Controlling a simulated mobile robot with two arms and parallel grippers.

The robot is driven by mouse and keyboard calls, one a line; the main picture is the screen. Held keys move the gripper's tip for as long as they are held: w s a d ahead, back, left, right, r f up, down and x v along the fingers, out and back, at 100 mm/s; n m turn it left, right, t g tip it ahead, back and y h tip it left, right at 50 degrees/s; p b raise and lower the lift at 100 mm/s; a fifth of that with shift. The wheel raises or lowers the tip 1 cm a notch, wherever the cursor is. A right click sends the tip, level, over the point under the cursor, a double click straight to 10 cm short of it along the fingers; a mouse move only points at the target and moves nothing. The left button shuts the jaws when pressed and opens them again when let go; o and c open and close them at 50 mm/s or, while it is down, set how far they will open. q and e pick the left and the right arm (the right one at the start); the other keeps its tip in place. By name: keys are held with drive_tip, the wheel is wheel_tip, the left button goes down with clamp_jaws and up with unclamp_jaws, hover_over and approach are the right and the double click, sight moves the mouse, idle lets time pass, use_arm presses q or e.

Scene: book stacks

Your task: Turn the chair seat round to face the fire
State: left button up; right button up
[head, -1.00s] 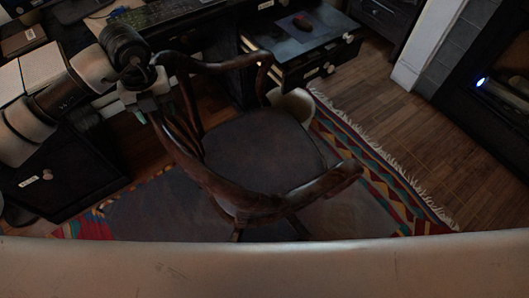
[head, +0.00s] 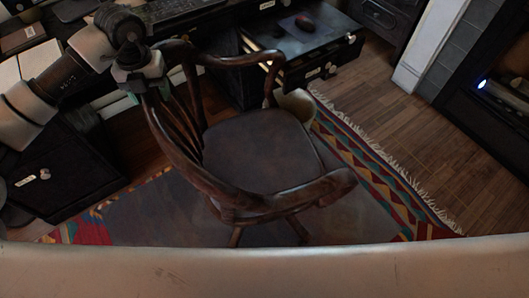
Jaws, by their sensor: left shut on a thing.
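A dark wooden armchair with a flat seat (head: 262,150) stands on the rug in the middle of the head view. The chair's feet are mostly hidden under the seat. My right gripper is not in view.
A desk with a keyboard (head: 175,12) and an open drawer (head: 305,48) holding a red and black mouse is close behind the chair. A dark cabinet (head: 60,170) stands at the left. Bare wood floor lies between the patterned rug (head: 370,165) and the fireplace.

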use_arm(q)
drive_tip(key=shift+w+d+r, duration=0.1)
drive_tip(key=shift+w+d, duration=0.05)
drive_tip(key=shift+d, duration=0.15)
